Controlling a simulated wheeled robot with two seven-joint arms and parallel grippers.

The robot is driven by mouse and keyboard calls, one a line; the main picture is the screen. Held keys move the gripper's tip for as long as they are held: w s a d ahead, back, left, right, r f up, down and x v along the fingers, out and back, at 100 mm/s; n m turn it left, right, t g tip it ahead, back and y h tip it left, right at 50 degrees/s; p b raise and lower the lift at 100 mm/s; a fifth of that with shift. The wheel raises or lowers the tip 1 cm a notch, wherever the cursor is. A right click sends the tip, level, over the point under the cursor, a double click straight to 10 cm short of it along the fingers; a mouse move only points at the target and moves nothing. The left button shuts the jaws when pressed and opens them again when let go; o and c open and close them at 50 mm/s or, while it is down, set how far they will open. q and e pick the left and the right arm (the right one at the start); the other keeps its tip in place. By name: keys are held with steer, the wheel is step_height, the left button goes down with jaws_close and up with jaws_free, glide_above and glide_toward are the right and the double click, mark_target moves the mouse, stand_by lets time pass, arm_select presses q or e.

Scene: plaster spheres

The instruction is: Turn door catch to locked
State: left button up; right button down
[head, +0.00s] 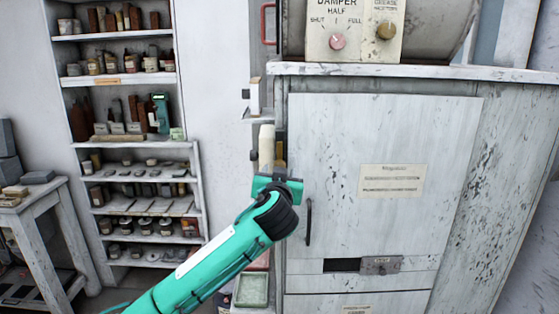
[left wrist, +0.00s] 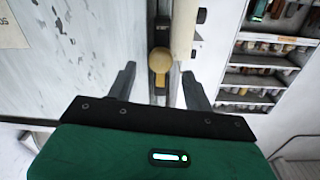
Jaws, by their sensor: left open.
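The door catch looks like a brass piece with a round knob (left wrist: 160,60) on the narrow side edge of the cabinet. In the head view a brass-coloured part (head: 280,150) shows there, just beyond my gripper, its lower end hidden. My left gripper (head: 278,174) is at the left edge of the white cabinet door (head: 395,135). In the left wrist view its open fingers (left wrist: 159,72) stand on either side of the catch, with visible gaps. Nothing is held. I cannot tell the catch's locked position. My right gripper is not in view.
A cream cylinder (head: 266,147) stands close beside the catch. The door has a dark handle (head: 308,222) and a metal slide plate (head: 380,265). Damper knobs (head: 337,41) sit above the cabinet's top.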

mark_target(280, 158)
arm_select(q)
steer(key=shift+w+p, duration=0.6)
steer(key=shift+w, duration=1.15)
steer(key=c, duration=1)
